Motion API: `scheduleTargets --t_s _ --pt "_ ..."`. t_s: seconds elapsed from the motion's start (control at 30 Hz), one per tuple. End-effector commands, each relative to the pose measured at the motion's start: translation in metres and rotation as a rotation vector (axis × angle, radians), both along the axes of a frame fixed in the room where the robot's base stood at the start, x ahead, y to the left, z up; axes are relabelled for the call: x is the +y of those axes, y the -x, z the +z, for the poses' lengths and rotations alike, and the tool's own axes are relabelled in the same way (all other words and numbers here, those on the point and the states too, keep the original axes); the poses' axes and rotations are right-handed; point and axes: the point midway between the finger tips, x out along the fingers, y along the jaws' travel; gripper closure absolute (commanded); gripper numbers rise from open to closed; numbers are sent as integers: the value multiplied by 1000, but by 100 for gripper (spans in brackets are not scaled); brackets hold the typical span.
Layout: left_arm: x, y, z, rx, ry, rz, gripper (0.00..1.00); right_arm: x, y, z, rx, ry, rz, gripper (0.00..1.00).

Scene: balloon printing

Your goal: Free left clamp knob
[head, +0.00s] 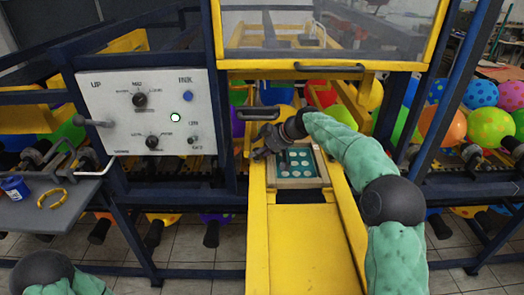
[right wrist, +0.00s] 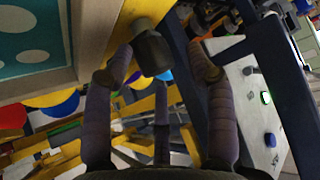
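The left clamp knob (right wrist: 153,54) is a dark block on a pale round shaft, beside the wooden screen frame (right wrist: 88,80) in the right wrist view. My right gripper (right wrist: 160,72) is open, with its fingers spread on either side of the knob; I see no clear contact. In the head view my right gripper (head: 264,146) is at the left edge of the screen frame (head: 324,164) and hides the knob. The frame holds a teal panel (head: 283,169) with pale dots. My left arm shows at the bottom left, but its gripper is out of view.
A yellow machine bed (head: 305,245) runs toward me below the frame. A yellow-framed window (head: 330,30) with a handle is above. Colourful balloons (head: 490,128) line the back.

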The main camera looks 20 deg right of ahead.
Motion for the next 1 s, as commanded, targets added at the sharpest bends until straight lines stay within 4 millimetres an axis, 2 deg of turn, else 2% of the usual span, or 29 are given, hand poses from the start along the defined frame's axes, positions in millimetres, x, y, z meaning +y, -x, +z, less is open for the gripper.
scheduleTargets --t_s 0.57,0.77,1.0 --pt "0 0 0 0 0 0 100 -2 2 -3 6 2 -1 44" --pt "0 0 0 0 0 0 100 -13 13 14 2 4 -3 44" --pt "0 0 0 0 0 0 100 -35 39 48 2 4 -2 44"
